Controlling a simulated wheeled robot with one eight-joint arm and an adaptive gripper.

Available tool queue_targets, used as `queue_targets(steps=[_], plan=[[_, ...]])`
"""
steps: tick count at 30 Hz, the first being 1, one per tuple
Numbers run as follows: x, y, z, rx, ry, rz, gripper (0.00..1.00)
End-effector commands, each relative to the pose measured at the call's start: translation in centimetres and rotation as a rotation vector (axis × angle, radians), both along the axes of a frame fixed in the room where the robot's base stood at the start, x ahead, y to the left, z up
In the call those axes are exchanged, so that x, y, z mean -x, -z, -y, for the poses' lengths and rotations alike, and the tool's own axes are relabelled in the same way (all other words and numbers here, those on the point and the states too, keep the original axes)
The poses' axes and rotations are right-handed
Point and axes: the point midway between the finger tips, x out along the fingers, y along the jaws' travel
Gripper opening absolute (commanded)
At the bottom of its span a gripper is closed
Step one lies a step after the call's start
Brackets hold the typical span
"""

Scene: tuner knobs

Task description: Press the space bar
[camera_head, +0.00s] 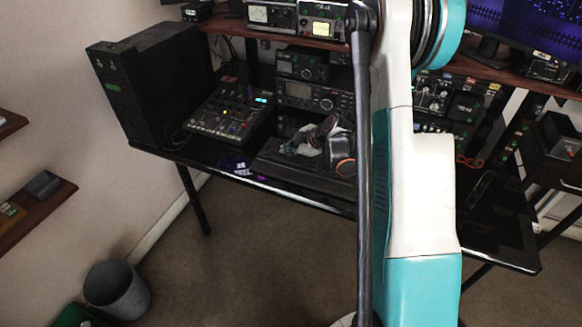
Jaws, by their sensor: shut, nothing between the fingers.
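A dark keyboard (286,168) lies near the front edge of the black desk, below the radio sets. Its single keys, the space bar among them, are too dark and small to make out.
A mixer (229,111) stands left of the keyboard and a black computer tower (150,86) at the far left. Radio sets (318,99) stand behind. A grey bin (117,290) stands on the floor. The floor before the desk is clear.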

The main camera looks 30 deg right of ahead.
Motion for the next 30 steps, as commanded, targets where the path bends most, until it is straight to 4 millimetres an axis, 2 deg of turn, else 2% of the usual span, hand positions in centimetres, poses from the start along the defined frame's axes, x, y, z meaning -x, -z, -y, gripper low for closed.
queue_targets(steps=[1, 6, 30], plan=[[0.0, 1.1, 0.0, 0.0, 0.0, 0.0, 0.0], [0.0, 2.4, 0.0, 0.0, 0.0, -0.001, 0.0], [0.0, 2.4, 0.0, 0.0, 0.0, -0.001, 0.0]])
